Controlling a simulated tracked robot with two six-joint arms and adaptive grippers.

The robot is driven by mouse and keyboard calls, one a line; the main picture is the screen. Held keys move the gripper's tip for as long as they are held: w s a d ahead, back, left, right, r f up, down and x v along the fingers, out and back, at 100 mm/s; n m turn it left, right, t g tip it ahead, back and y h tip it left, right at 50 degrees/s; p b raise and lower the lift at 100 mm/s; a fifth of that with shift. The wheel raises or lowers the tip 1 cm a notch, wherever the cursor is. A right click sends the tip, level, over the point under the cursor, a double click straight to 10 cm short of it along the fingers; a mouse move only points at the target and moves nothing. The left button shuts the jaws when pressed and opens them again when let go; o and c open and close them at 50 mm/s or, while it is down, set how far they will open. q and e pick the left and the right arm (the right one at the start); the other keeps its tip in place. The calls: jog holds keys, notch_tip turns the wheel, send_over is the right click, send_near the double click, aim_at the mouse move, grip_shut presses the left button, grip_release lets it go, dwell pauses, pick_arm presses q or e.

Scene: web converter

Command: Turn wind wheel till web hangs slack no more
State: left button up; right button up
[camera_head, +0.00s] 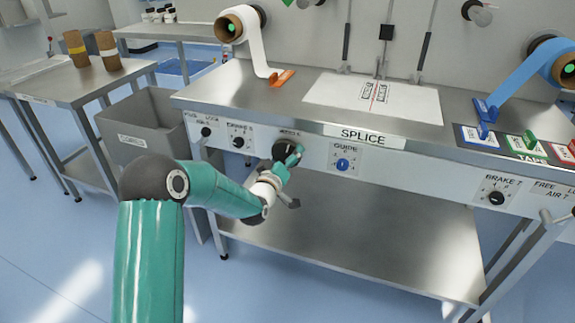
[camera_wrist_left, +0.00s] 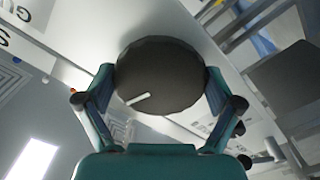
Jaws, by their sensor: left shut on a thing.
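The black wind wheel (camera_head: 281,148) is a round knob on the front panel below the splice table. In the left wrist view it is a dark disc (camera_wrist_left: 160,72) with a white mark pointing toward the lower left. My left gripper (camera_head: 290,155) is shut on the wheel, with one finger at each side of its rim in the left wrist view. The white web (camera_head: 258,45) runs down from a roll (camera_head: 237,24) at the upper left to an orange clamp (camera_head: 281,77). My right gripper is not in view.
A blue guide knob (camera_head: 343,164) sits right of the wheel, and a black knob (camera_head: 238,142) sits to its left. The steel splice table (camera_head: 330,112) carries a white sheet (camera_head: 400,97). A grey bin (camera_head: 150,130) stands at the left. A blue web (camera_head: 520,75) hangs at the right.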

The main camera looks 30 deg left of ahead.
pick_arm(q)
jog(key=m+b, duration=0.4)
jog(key=b, duration=0.1)
jog(key=m+b, duration=0.2)
jog(key=shift+a+f+b, duration=0.2)
jog(key=shift+f+b, duration=0.1)
jog(key=shift+f, duration=0.05)
jog(key=shift+m+b, duration=0.8)
jog(key=shift+m, duration=0.3)
jog(key=m+b, duration=0.2)
jog(key=m, duration=0.2)
jog(key=shift+r+b, duration=0.15)
jog(key=shift+b, duration=0.25)
jog(key=shift+m+b, duration=0.65)
jog(key=shift+m, duration=1.55)
jog(key=o, duration=0.8)
jog(key=shift+r, duration=0.1)
